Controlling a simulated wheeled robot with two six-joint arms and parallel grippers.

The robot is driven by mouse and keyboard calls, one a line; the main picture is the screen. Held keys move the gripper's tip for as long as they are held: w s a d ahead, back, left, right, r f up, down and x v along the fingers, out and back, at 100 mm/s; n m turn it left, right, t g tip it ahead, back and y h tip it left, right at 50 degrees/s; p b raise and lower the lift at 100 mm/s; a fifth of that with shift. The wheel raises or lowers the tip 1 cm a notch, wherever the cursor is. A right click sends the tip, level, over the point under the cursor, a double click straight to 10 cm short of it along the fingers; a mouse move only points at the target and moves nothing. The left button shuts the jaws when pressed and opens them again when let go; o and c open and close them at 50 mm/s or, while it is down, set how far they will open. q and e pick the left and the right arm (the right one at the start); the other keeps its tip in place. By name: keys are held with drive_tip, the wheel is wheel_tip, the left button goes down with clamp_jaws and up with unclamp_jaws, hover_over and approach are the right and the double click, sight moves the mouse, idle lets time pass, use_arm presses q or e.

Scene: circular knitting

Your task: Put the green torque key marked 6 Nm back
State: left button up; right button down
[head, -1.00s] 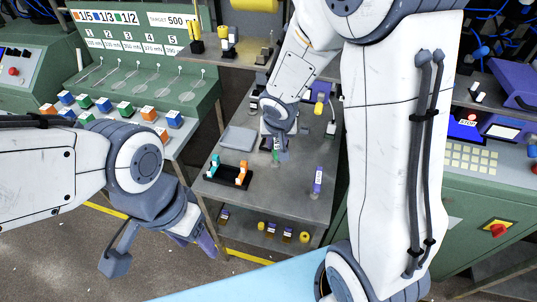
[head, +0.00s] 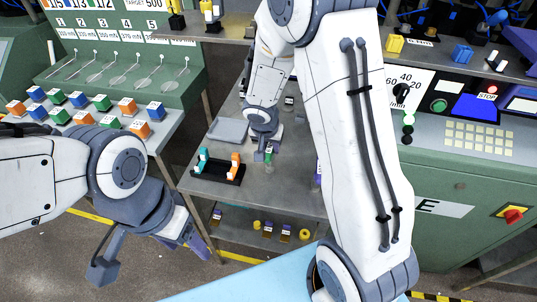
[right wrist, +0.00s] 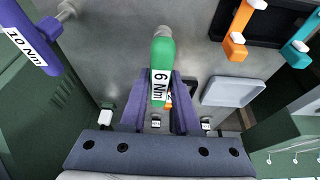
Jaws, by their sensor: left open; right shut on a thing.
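The green torque key (right wrist: 162,58), with its white label reading 6 Nm, is in my right gripper (right wrist: 162,92). The purple fingers are shut on it from both sides. In the head view the green key (head: 268,158) shows small below my right gripper (head: 263,146), beside the black holder (head: 214,175). The holder carries a teal and an orange key; I cannot make out a free slot. A purple key marked 10 Nm (right wrist: 30,38) is at left in the wrist view. My left gripper (head: 192,246) is open and empty, away from the worktop at lower left.
A shallow grey tray (head: 228,130) lies behind the holder on the grey worktop (head: 285,192). The lower shelf (head: 245,232) holds several small yellow and purple items. A green panel with coloured cubes (head: 127,104) stands left, a control console (head: 455,120) right.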

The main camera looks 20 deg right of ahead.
wheel_tip(320, 180, down, 2)
drive_tip(key=shift+f, duration=0.1)
drive_tip(key=shift+b, duration=0.4)
drive_tip(key=c, duration=0.6)
unclamp_jaws()
drive_tip(key=shift+c, duration=0.2)
